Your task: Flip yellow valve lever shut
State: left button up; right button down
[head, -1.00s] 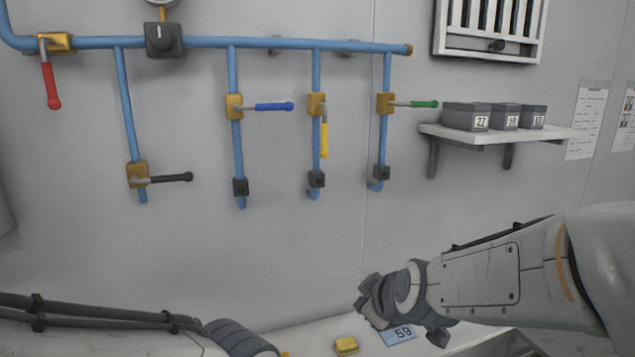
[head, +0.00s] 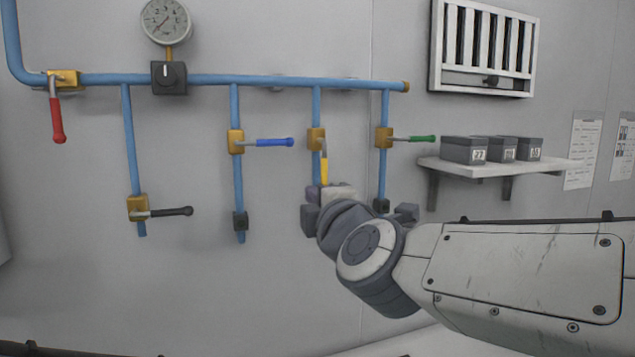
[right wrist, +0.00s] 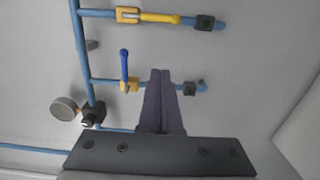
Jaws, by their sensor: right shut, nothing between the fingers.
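The yellow valve lever (head: 324,171) hangs straight down from its brass valve (head: 316,139), in line with the blue vertical pipe. My right gripper (head: 322,196) is shut and empty, in front of the wall. In the head view it covers the lever's lower end. In the right wrist view the yellow lever (right wrist: 160,17) lies along its pipe at the top. There the shut fingers (right wrist: 161,74) point toward it, with a gap in the picture, and cross the blue lever's pipe. I see no contact with the yellow lever. My left gripper is out of view.
The blue lever (head: 274,142) sticks out on the left and the green lever (head: 421,139) on the right. A red lever (head: 57,120) and a black lever (head: 171,212) are further left. A shelf (head: 500,170) with grey boxes stands at right.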

aim_at(322, 165)
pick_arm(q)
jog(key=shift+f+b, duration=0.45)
pick_arm(e)
jog(key=w, duration=1.1)
jog(key=shift+w+d, duration=0.3)
jog(key=shift+d, duration=0.15)
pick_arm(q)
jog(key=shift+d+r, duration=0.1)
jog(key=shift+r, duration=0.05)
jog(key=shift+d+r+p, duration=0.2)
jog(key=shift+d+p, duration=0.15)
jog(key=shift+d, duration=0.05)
pick_arm(e)
jog(key=shift+w+d+f+n, duration=0.1)
jog(key=shift+d+n, duration=0.1)
jog(key=shift+n, duration=0.3)
